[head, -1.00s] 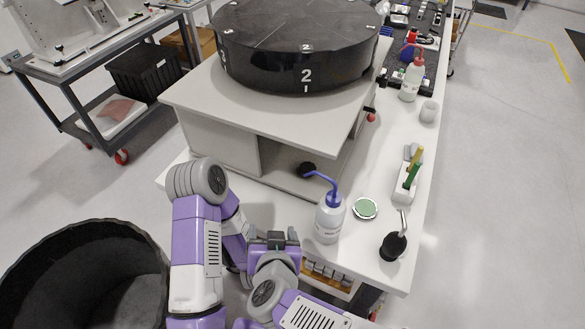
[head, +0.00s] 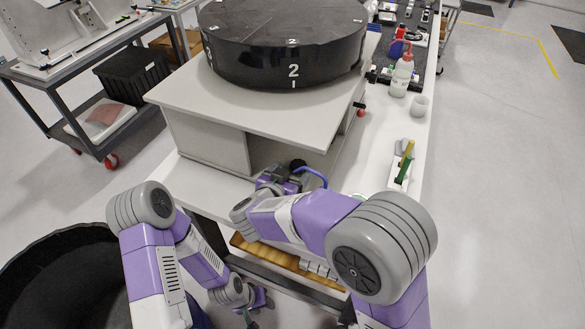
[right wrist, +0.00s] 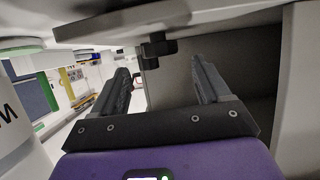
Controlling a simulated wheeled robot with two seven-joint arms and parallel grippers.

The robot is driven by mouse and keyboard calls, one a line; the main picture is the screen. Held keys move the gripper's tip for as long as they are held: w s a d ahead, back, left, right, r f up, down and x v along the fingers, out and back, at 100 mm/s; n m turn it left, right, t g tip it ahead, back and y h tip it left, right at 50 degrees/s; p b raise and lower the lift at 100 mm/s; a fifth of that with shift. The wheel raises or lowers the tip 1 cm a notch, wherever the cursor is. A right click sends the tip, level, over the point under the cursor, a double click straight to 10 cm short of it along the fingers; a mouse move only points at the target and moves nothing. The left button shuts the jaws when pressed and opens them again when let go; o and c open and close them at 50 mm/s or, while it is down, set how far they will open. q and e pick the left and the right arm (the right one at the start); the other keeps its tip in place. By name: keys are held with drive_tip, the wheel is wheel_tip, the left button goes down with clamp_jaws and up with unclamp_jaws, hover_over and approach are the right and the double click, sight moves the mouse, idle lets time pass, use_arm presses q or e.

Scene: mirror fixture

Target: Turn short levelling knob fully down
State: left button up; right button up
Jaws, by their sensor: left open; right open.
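The round black fixture drum (head: 285,45) marked 2 stands on a pale raised board (head: 235,112). A dark round knob (head: 298,163) shows at the near edge below the board, partly behind my right gripper. In the right wrist view, a black cross-shaped knob (right wrist: 157,46) hangs under the board, ahead of and above the gap between my fingers; I cannot tell if it is the short levelling knob. My right gripper (right wrist: 162,84) is open, empty and apart from it; it also shows in the head view (head: 280,175). My left gripper (head: 258,303) is open and low, below the bench.
A white block with a green piece (head: 404,168), a white cup (head: 420,105) and a red-capped bottle (head: 402,76) stand on the bench's right side. A black bin (head: 50,260) is at lower left.

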sight(297, 165)
drive_tip(key=b+x, duration=0.1)
drive_tip(key=x, duration=0.4)
drive_tip(key=shift+s+a, duration=0.1)
drive_tip(key=c, duration=1)
drive_tip(key=shift+r+p, duration=0.1)
drive_tip(key=shift+p, duration=0.55)
drive_tip(key=shift+c, duration=0.2)
drive_tip(key=m+g+h+p, duration=0.1)
drive_tip(key=p, duration=0.1)
drive_tip(key=m+h+p, duration=0.1)
drive_tip(key=p, duration=0.2)
drive_tip(key=m+g+h+p, duration=0.1)
drive_tip(key=m+h+p, duration=0.1)
drive_tip(key=p, duration=0.1)
drive_tip(key=shift+a+g, duration=0.25)
drive_tip(key=shift+g, duration=0.05)
drive_tip(key=shift+m+g+h+p, duration=0.9)
drive_tip(key=shift+m+g+p, duration=0.15)
drive_tip(key=shift+p, duration=0.25)
drive_tip(key=shift+w, duration=0.25)
